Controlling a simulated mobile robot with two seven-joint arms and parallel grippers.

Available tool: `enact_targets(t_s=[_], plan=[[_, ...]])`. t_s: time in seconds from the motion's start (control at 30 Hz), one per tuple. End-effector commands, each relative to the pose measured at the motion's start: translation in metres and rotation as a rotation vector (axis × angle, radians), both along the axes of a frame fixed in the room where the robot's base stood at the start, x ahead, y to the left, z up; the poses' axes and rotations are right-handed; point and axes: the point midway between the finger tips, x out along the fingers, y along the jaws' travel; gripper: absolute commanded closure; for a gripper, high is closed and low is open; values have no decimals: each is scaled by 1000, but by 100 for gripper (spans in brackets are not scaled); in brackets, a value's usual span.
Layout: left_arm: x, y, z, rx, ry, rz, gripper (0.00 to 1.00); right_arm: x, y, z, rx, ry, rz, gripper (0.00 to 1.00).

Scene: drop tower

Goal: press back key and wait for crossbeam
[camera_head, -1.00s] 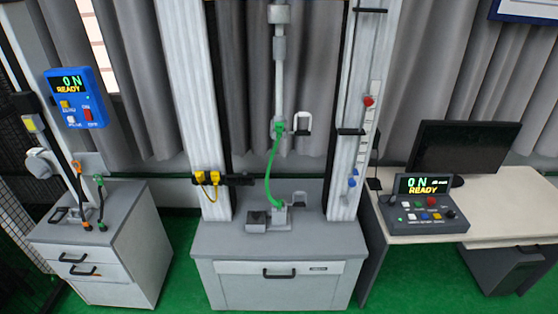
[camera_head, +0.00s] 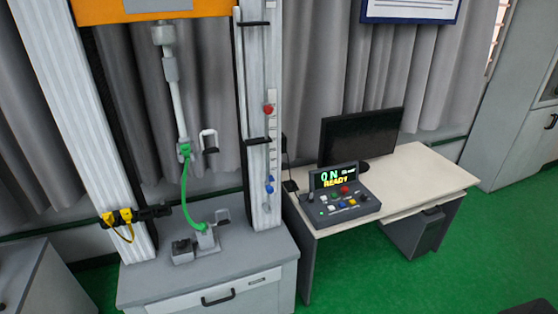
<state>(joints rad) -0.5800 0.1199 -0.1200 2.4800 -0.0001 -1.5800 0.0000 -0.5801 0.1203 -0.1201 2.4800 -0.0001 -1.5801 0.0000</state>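The control console (camera_head: 341,193) sits on the left part of the desk, its screen (camera_head: 335,177) reading "0 N" and "READY". Several coloured keys show on its sloped face, including a red one, blue, yellow, white and green ones; their labels are too small to read. The drop tower stands to the left, with an orange crossbeam (camera_head: 150,10) at the top edge of the view. A grey rod (camera_head: 177,95) hangs below it, with a green strap (camera_head: 187,190) running down to the base. Neither of my grippers is in view.
The desk (camera_head: 430,170) also carries a dark monitor (camera_head: 360,135) behind the console; its right part is bare. A grey cabinet (camera_head: 515,130) stands at the far right. Green floor (camera_head: 470,260) lies open in front of the desk. A grey drawer unit (camera_head: 45,285) is at the lower left.

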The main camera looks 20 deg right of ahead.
Motion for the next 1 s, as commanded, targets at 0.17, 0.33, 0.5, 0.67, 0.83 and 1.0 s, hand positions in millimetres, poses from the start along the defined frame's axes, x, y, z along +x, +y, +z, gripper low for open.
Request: enact_targets(t_s=[0.17, 0.33, 0.5, 0.67, 0.83, 1.0], plan=[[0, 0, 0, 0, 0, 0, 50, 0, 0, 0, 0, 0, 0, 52], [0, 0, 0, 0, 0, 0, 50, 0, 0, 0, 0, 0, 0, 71], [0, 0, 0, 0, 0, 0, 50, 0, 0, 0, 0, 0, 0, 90], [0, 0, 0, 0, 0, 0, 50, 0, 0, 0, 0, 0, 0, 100], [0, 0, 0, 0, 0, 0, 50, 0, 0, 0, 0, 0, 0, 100], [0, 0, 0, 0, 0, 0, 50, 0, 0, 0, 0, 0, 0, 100]])
